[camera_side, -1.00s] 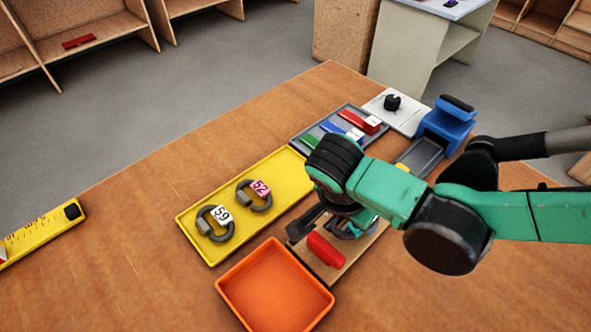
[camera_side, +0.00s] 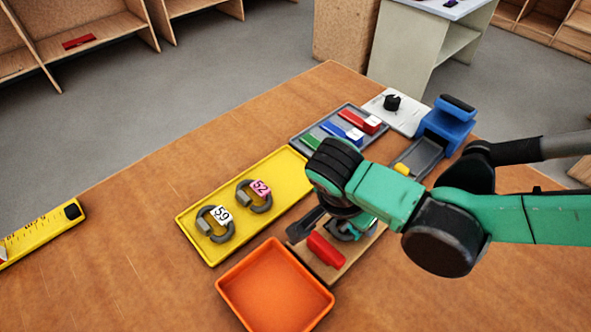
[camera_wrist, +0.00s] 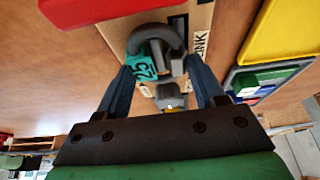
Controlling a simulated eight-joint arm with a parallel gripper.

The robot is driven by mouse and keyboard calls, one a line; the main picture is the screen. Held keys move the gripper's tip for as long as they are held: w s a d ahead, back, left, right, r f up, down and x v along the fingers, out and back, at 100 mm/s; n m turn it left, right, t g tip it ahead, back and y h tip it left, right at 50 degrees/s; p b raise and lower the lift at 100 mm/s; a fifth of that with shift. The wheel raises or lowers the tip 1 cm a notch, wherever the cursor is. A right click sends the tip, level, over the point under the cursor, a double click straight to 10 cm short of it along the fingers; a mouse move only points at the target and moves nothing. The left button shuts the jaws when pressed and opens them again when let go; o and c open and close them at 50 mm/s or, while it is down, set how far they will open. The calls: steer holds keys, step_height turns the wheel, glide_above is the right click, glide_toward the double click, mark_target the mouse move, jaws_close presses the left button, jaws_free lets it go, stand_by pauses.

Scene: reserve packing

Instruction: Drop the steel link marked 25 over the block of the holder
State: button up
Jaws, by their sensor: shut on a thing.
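The steel link marked 25 (camera_wrist: 174,36) is a grey ring with a teal label in the wrist view. My gripper (camera_wrist: 162,70) is shut on it, with a dark finger on each side. The holder is a wooden board (camera_wrist: 116,30) with "LINK" printed on it, directly beneath; in the side view the board (camera_side: 327,272) lies under my gripper (camera_side: 346,226). A grey block-like piece (camera_wrist: 171,101) shows between the fingers, near the link. I cannot tell whether the link is around the block or above it. In the side view, my wrist partly hides the link.
An orange bin (camera_side: 225,292) is in front, and a yellow tray (camera_side: 238,236) with links 59 and 52 is to the left. A grey tray (camera_side: 297,141) with coloured pieces and a blue device (camera_side: 446,128) stand behind. The table's left is mostly clear.

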steer(key=shift+f, duration=0.1)
stand_by(0.3)
steer(key=o, duration=1.4)
steer(key=shift+o, duration=0.2)
steer(key=shift+r, duration=3.8)
